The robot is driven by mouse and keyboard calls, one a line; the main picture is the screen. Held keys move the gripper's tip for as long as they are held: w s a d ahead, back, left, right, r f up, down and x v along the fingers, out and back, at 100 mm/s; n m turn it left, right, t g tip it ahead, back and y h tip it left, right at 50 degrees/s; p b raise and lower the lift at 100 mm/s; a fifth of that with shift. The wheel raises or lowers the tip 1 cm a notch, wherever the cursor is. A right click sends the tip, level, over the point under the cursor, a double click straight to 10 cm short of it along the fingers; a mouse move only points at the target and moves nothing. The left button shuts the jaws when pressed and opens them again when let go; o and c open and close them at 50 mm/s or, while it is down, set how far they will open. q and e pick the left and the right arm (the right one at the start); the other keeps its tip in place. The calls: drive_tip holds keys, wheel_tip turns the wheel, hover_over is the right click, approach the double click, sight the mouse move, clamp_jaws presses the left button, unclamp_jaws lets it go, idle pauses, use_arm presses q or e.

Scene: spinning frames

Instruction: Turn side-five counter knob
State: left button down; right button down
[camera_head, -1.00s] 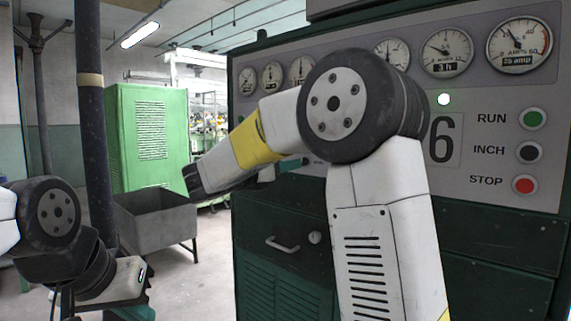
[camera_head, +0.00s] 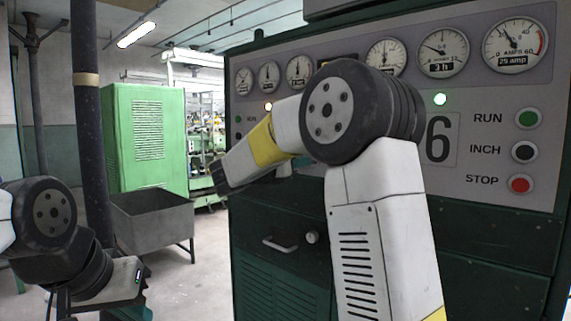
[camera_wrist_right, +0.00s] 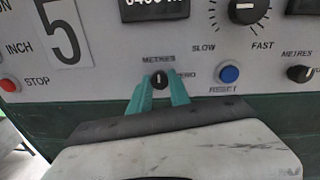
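In the right wrist view, a small black knob (camera_wrist_right: 159,80) with a white mark sits on the grey panel, under the word METRES and beside ZERO. A large number 5 plate (camera_wrist_right: 63,30) is to its left, and a counter window (camera_wrist_right: 153,8) is above. The teal fingers of my right gripper (camera_wrist_right: 159,82) are apart, one on each side of this knob. I cannot tell whether they touch it. My left gripper (camera_head: 135,312) shows only partly at the bottom left.
A blue reset button (camera_wrist_right: 228,74), a red stop button (camera_wrist_right: 9,85) and a speed dial (camera_wrist_right: 247,10) are near the knob. In the head view, a grey metal bin (camera_head: 150,218) and a green cabinet (camera_head: 146,135) stand left of the machine, with bare floor between.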

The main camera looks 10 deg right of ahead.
drive_tip(key=shift+m, duration=0.3)
drive_tip(key=m, duration=1.7)
drive_tip(key=shift+w+a+m+h, duration=0.1)
drive_tip(key=shift+m+h, duration=0.2)
idle(0.4)
drive_tip(key=c, duration=1.2)
unclamp_jaws()
